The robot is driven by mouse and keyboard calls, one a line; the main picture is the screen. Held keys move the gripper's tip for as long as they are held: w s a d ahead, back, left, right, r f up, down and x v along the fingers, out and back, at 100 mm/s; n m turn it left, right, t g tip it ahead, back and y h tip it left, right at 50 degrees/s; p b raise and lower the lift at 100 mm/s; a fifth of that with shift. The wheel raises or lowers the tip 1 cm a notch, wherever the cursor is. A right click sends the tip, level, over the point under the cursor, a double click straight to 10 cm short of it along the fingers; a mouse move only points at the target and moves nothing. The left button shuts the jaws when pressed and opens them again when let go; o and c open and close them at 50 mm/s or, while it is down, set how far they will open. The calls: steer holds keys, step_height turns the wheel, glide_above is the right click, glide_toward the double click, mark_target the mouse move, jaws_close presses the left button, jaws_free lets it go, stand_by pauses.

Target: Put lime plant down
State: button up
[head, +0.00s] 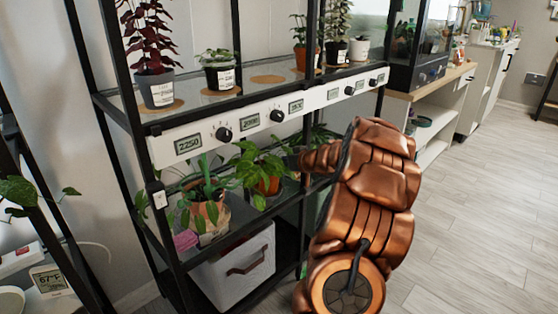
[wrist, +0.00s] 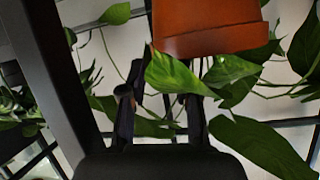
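A leafy green plant in an orange-brown pot (head: 268,187) is on or just above the lower shelf (head: 236,226) in the head view. I cannot tell if its base touches the shelf. In the wrist view an orange-brown pot (wrist: 210,30) is just past my gripper (wrist: 160,85), up and to the right. Bright green leaves cross in front of the fingertips. The two dark fingers stand apart lower down, but the tips are hidden, so any grip on the pot is unclear. In the head view my copper arm reaches to the rack and the gripper is largely hidden.
Another plant in a terracotta pot (head: 208,214) stands to the left on the lower shelf. A white bin (head: 233,272) is below. Black rack posts (head: 143,195) flank the opening. The upper shelf holds several pots and one bare cork mat (head: 268,79).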

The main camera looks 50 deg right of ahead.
steer(key=p+v, duration=0.2)
steer(key=v, duration=0.7)
steer(key=shift+s+r+p, duration=0.25)
steer(key=shift+s+p, duration=0.05)
steer(key=shift+p, duration=0.1)
steer(key=shift+w, duration=0.1)
steer(key=w+a+r+g+h, duration=0.2)
steer(key=w+a+h, duration=0.1)
steer(key=w, duration=0.1)
steer(key=s+a+m+g+h, duration=0.1)
steer(key=s+a+g, duration=0.25)
steer(key=a, duration=0.45)
steer(key=s+a+f+n+g+y, duration=0.2)
steer(key=s+a+g, duration=0.3)
steer(key=s+a, duration=1)
steer(key=s+a+f+n+g+y, duration=0.2)
steer(key=s+a+g, duration=0.4)
steer(key=s+a, duration=0.9)
steer(key=a+f+y, duration=0.1)
steer(key=a+f, duration=0.1)
steer(key=a, duration=0.2)
steer(key=shift+s+a+y, duration=0.3)
steer(key=shift+s+a, duration=0.05)
steer(key=shift+r+g, duration=0.1)
steer(key=shift+g, duration=0.15)
